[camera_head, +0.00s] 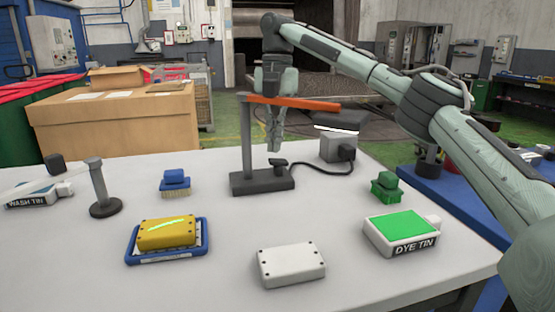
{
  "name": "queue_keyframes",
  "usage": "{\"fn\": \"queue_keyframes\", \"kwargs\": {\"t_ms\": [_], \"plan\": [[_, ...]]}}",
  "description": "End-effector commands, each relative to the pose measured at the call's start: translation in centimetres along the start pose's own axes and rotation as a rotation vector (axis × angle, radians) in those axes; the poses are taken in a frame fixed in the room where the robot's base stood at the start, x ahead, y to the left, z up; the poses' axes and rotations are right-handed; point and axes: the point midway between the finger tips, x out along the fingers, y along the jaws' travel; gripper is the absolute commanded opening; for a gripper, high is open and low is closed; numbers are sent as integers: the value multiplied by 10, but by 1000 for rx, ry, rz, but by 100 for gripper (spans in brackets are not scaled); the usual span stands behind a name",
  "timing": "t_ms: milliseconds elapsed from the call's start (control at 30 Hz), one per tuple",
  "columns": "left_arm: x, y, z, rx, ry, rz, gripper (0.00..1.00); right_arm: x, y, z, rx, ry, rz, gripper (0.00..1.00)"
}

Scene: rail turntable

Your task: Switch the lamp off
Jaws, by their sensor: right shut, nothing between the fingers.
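The lamp stands on the back middle of the white table, with a dark base (262,182), an upright grey post (246,140) and an orange arm (300,103) reaching right. Its dark head (340,119) has a bright white strip along the lower edge, so it looks lit. A small dark knob (278,162) sits on the right part of the base. My right gripper (273,148) is shut and empty, pointing down just above the knob. The orange arm crosses in front of its upper part. Any contact with the knob is unclear. My left gripper is out of view.
A cable runs from the base to a grey box (337,146). A post (98,185) is left.

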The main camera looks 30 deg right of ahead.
Motion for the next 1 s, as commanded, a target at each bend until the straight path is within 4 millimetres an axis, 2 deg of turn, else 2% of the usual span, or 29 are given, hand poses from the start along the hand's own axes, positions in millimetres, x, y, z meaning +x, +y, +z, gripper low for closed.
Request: {"fn": "queue_keyframes", "kwargs": {"t_ms": [1000], "plan": [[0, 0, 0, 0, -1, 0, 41, 15, 0, 2, 0, 0, 1, 0]]}}
